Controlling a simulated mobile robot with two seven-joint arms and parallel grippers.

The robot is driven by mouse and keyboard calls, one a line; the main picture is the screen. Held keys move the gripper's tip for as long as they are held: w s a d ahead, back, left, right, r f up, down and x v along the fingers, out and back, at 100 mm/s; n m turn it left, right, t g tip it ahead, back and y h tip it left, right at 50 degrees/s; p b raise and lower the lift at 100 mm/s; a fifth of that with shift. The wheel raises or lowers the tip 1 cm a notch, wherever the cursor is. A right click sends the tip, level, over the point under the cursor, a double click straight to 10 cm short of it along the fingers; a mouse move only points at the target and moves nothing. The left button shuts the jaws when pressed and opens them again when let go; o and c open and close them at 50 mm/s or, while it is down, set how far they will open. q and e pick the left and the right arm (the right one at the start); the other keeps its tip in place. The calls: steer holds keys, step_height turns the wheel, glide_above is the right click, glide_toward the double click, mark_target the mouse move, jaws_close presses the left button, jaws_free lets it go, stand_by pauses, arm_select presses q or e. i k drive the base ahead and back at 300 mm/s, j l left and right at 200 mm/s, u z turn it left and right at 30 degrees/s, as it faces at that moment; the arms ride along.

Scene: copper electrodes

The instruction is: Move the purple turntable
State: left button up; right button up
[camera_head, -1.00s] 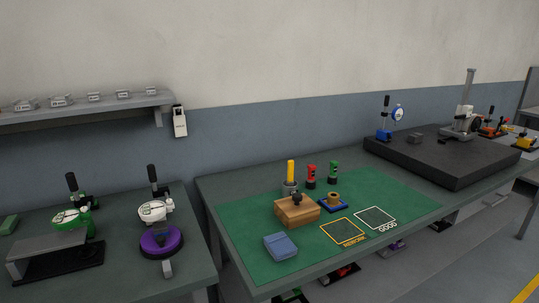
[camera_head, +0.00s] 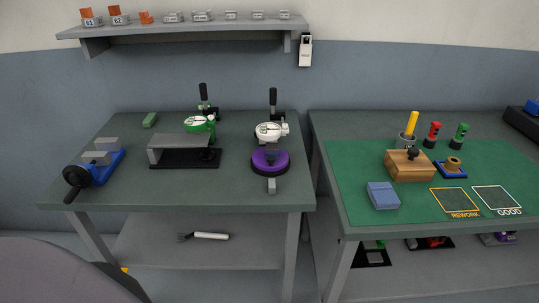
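The purple turntable (camera_head: 270,163) is a round purple disc on a dark base. It sits on the left grey-green table (camera_head: 235,195), near that table's right edge. A white dial gauge (camera_head: 271,132) on a black-handled stand is just behind it, and a small grey block (camera_head: 271,186) is at its front. Neither of my grippers shows in the head view.
A green dial gauge (camera_head: 199,124) and a grey step plate (camera_head: 180,146) stand left of the turntable. A blue vise (camera_head: 93,170) is at the far left. A gap separates this table from the right table with its green mat (camera_head: 350,170). A shelf (camera_head: 180,30) hangs above.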

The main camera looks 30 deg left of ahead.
mark_target(270, 164)
steer(key=i+j+u, duration=0.2)
steer(key=j, duration=0.15)
steer(key=i+j+u, duration=0.15)
steer(key=j, duration=0.2)
steer(key=i+j+u, duration=0.2)
steer(key=j, duration=0.15)
